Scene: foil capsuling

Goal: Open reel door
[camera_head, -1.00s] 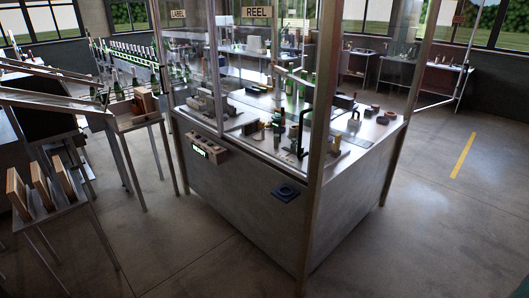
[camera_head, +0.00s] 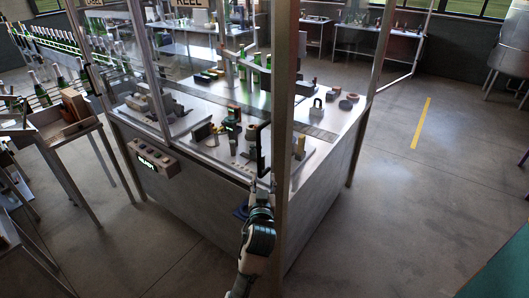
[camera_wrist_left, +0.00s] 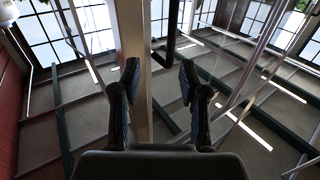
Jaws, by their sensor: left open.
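The reel door (camera_head: 222,75) is a clear panel under the partly cut-off REEL sign (camera_head: 191,3), on the front of the metal-framed cabinet. It looks shut, though its edges are hard to make out. Its black upright bar handle (camera_head: 264,150) stands beside the corner post. My left gripper (camera_head: 262,184) is just below the handle's lower end. In the left wrist view its two fingers (camera_wrist_left: 159,82) are apart and empty, with the black handle (camera_wrist_left: 173,30) ahead of them, not between the pads. My right gripper is not in view.
The corner post (camera_head: 285,130) rises close to the right of my left gripper; it also shows in the left wrist view (camera_wrist_left: 133,40). A control box (camera_head: 154,160) sits on the cabinet front at left. Bottles and tools stand inside.

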